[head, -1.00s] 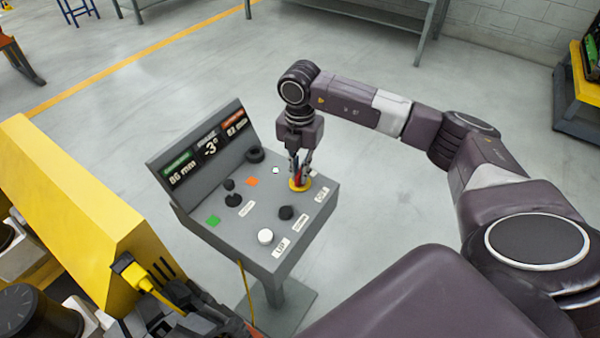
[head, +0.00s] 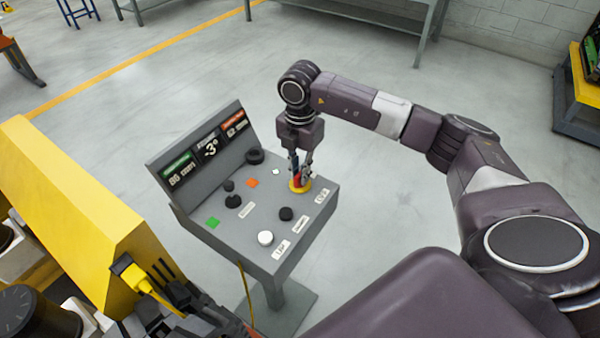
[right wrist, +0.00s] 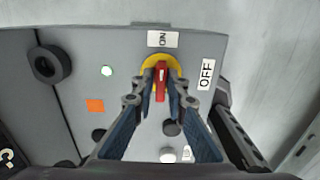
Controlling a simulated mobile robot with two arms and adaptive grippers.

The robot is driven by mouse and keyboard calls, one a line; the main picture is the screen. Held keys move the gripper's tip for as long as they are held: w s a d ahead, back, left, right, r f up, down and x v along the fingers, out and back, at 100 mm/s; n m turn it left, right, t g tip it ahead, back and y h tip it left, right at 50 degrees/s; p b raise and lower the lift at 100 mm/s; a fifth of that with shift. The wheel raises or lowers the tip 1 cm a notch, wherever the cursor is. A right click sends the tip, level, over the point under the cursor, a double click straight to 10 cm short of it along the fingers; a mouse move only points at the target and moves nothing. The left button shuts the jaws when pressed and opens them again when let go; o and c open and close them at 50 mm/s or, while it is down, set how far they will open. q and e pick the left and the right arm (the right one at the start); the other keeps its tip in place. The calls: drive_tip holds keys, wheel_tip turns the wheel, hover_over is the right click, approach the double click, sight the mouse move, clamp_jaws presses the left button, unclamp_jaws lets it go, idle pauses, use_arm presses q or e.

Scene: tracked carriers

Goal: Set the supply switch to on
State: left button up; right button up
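The supply switch is a red handle (right wrist: 160,82) on a round yellow plate (head: 300,186), on the sloped top of a grey control console (head: 205,240). In the right wrist view the handle lies in line with the ON label (right wrist: 163,39). The OFF label (right wrist: 206,73) is to the right of the plate. My right gripper (head: 300,177) reaches down from above with one fingertip on each side of the handle, closed in on it. The fingertips hide part of the handle and plate in the head view. My left gripper is not in view.
The console also has a white knob (head: 265,238), black knobs (head: 286,214), a green square (head: 213,222), an orange square (head: 252,183) and a display panel (head: 205,150). A yellow machine (head: 85,215) stands close at left. Open floor lies right of the console.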

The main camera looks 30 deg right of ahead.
drive_tip(key=shift+o, duration=1.3)
wheel_tip(320, 180, up, 12)
drive_tip(key=shift+s+f, duration=0.1)
